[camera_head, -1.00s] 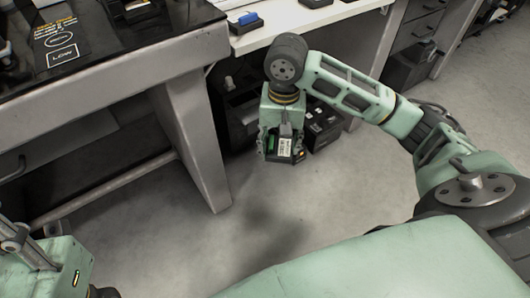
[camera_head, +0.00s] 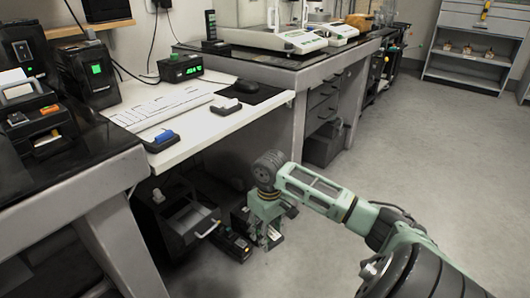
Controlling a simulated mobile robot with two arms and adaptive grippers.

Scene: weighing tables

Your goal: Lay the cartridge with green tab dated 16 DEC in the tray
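My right gripper (camera_head: 268,238) hangs low over the floor in front of the white desk, pointing down. It appears shut on a small dark cartridge with a pale label (camera_head: 273,234). The label's date and the tab's colour are too small to read here. My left gripper is out of view. I cannot make out a tray for the cartridge in this view.
Balances (camera_head: 285,35) stand on the far table. Floor at right is clear.

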